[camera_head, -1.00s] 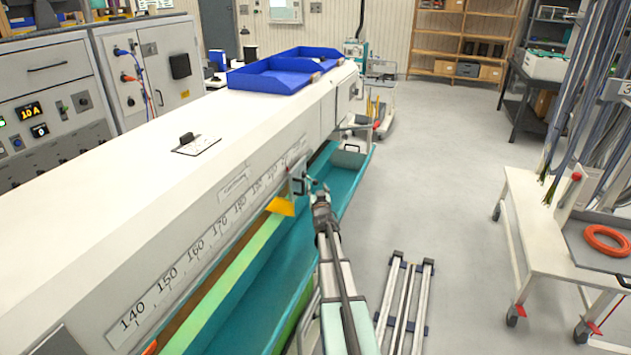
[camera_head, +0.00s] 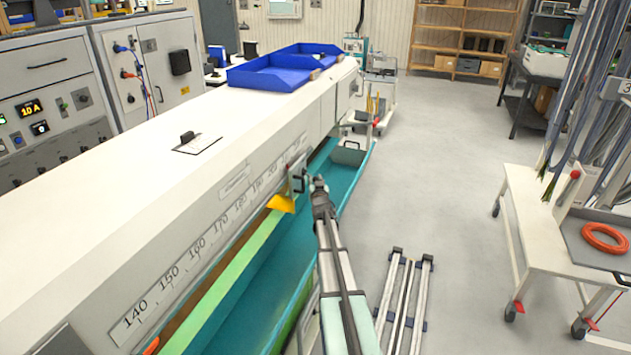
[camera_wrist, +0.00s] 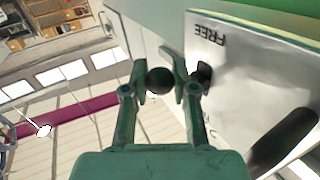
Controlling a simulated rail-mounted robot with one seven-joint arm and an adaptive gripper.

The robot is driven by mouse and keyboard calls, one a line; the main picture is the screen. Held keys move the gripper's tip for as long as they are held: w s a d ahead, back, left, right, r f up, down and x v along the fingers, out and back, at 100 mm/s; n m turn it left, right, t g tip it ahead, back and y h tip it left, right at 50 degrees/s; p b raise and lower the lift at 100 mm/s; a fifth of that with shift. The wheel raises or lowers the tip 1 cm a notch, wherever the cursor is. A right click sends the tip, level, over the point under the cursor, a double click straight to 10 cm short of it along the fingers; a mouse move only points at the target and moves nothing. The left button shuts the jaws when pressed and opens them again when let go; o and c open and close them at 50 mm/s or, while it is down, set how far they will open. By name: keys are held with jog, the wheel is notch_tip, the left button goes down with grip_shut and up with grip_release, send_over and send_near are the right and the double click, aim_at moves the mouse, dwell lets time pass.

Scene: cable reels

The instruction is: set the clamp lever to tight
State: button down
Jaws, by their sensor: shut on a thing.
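The clamp lever's black ball knob (camera_wrist: 159,80) sits between the two green fingers of my gripper (camera_wrist: 160,76) in the wrist view. The fingers are shut on it from both sides. A pale plate (camera_wrist: 235,80) beside the knob carries the word FREE, upside down in this view. In the head view my gripper (camera_head: 318,184) is at the small clamp block (camera_head: 298,175) on the front of the long white bench, above a yellow pointer (camera_head: 282,204). The lever's arm is mostly hidden there, and I cannot read its setting.
The white bench (camera_head: 130,190) has a number scale along its front and a teal trough (camera_head: 262,275) below. Blue trays (camera_head: 270,75) stand on its far end. A rail frame (camera_head: 405,300) lies on the floor. A white cart (camera_head: 530,215) stands at right, with open floor between.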

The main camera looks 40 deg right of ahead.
jog(key=shift+r, duration=0.15)
jog(key=r+n+p, duration=0.1)
jog(key=p, duration=0.1)
jog(key=n+g+p, duration=0.1)
jog(key=shift+s+d+r+n+p, duration=0.1)
jog(key=shift+s+r+n+p, duration=0.05)
jog(key=shift+r+n+p, duration=0.2)
jog(key=shift+r+n+g+p, duration=0.1)
jog(key=shift+n+g+p, duration=0.4)
jog(key=shift+p, duration=0.1)
jog(key=shift+r+n+g+y+p, duration=0.3)
jog(key=shift+n+p, duration=0.15)
jog(key=shift+p, duration=0.1)
jog(key=shift+r+n+g, duration=0.2)
jog(key=shift+n+g, duration=0.1)
jog(key=shift+r, duration=0.1)
jog(key=shift+w+r+n+g+b, duration=0.2)
jog(key=shift+r+n+g, duration=0.15)
jog(key=shift+n, duration=0.25)
jog(key=shift+w+r+n+g+b, duration=0.15)
jog(key=shift+r+n+g, duration=0.1)
jog(key=shift+n+g, duration=0.3)
jog(key=shift+s, duration=0.1)
